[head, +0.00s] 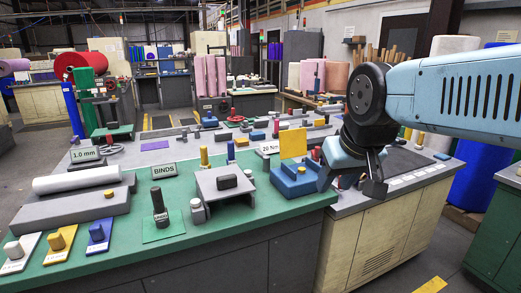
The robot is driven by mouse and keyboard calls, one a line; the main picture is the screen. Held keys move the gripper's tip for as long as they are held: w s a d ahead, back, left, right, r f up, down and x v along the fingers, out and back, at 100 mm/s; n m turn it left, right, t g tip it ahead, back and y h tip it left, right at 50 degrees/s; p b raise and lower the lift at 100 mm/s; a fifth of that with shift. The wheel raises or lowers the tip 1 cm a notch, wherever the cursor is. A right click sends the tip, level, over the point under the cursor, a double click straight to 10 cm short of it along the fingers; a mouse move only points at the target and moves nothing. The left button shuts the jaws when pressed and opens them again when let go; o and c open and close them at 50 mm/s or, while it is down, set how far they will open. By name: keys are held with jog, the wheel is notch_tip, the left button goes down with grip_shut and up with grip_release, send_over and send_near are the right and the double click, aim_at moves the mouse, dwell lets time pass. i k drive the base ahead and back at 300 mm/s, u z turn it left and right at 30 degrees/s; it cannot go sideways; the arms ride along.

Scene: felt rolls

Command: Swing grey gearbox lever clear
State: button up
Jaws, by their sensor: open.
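I cannot tell for certain which part is the grey gearbox lever. A dark upright handle (159,204) with a grey lower part stands on a green plate near the front edge of the green bench. To its right is a grey bridge-shaped housing (213,186) with a dark block (227,182) on top. My gripper (374,190) hangs down at the right, beyond the blue box, well apart from the handle and the housing. Its jaws are open, and I see nothing between them. The arm hides part of the bench behind it.
A blue box (297,184) with an upright yellow plate (293,144) stands between the housing and my gripper. A "BINDS" sign (164,170) stands behind the handle. A white roll (77,179) lies on a grey block at left. Small coloured knobs line the front left.

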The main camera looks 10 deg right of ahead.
aim_at(266, 158)
jog(key=i, duration=0.95)
jog(key=u, duration=0.05)
